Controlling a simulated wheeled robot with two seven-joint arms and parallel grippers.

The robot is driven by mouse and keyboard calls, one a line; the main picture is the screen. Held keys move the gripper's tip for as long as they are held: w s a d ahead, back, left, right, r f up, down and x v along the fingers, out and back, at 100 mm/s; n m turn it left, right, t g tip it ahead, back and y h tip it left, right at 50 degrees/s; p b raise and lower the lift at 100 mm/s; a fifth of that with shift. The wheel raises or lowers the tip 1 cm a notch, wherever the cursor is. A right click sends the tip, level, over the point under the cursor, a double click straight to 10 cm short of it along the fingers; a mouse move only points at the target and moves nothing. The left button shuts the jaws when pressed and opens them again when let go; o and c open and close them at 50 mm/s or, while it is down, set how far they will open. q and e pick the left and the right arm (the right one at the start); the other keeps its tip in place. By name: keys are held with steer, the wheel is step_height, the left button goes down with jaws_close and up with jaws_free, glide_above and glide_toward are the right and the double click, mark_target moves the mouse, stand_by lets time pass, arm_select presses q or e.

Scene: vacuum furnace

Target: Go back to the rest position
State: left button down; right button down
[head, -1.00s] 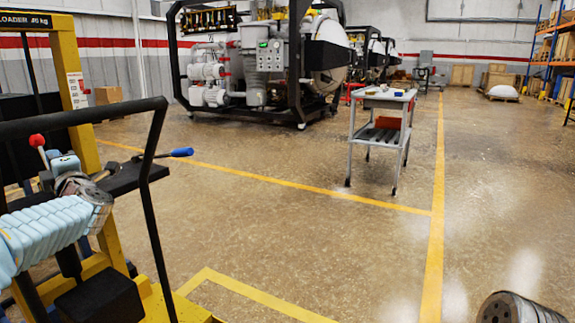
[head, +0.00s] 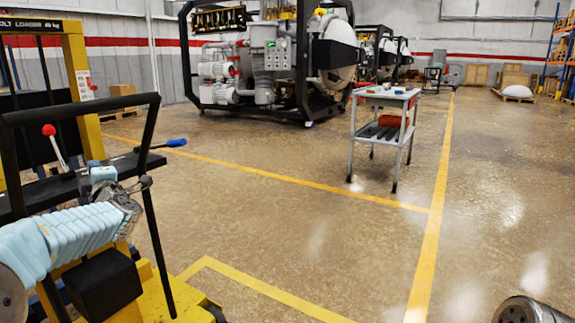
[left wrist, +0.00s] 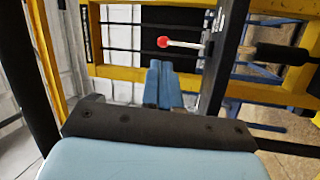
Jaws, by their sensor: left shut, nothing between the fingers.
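My left arm, in a light blue ribbed cover, comes in from the lower left of the head view. My left gripper (head: 103,175) is in front of the yellow loader (head: 75,50), by its black handle frame. In the left wrist view its two blue fingers (left wrist: 162,72) are together with nothing between them. Beyond the fingertips is a lever with a red knob (left wrist: 163,42), which also shows in the head view (head: 49,131). I cannot tell whether the gripper touches the loader. My right gripper is out of view.
The loader's black handle bar (head: 80,108) and a blue-handled lever (head: 176,142) are close to the left arm. A grey cart (head: 387,92) stands mid-floor, and a black-framed furnace (head: 270,60) stands behind. The floor at centre and right is open.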

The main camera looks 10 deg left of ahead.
arm_select(q)
steer(key=w+d+f+m+h, duration=0.2)
steer(key=d+f+m+h, duration=0.3)
steer(key=f, duration=0.5)
steer(key=w+d+f+m+h, duration=0.25)
steer(key=d+f, duration=0.45)
steer(key=f, duration=0.4)
steer(key=w+d+f+m+h, duration=0.25)
steer(key=d+f+m, duration=0.3)
steer(key=f, duration=0.45)
steer(key=s+d+f+m+g+h, duration=0.2)
steer(key=s+d+f+h, duration=0.1)
steer(key=s+d+f, duration=0.4)
steer(key=s+d+f+m+g+h, duration=0.25)
steer(key=d+f, duration=0.35)
steer(key=f, duration=0.3)
steer(key=s+d+f+m+g+h, duration=0.1)
steer(key=s+d+f, duration=0.3)
steer(key=s, duration=0.4)
steer(key=s+d+f+m+g+h, duration=0.2)
steer(key=s+d+f+m+g, duration=0.1)
steer(key=s, duration=0.6)
steer(key=s+d+f+m+g+h, duration=0.1)
steer(key=s+d+f+m+g, duration=0.2)
steer(key=s+d+f, duration=0.2)
steer(key=s+d+p, duration=0.1)
steer(key=s, duration=0.2)
steer(key=shift+s+d+f+h, duration=0.2)
steer(key=shift+d+h, duration=0.15)
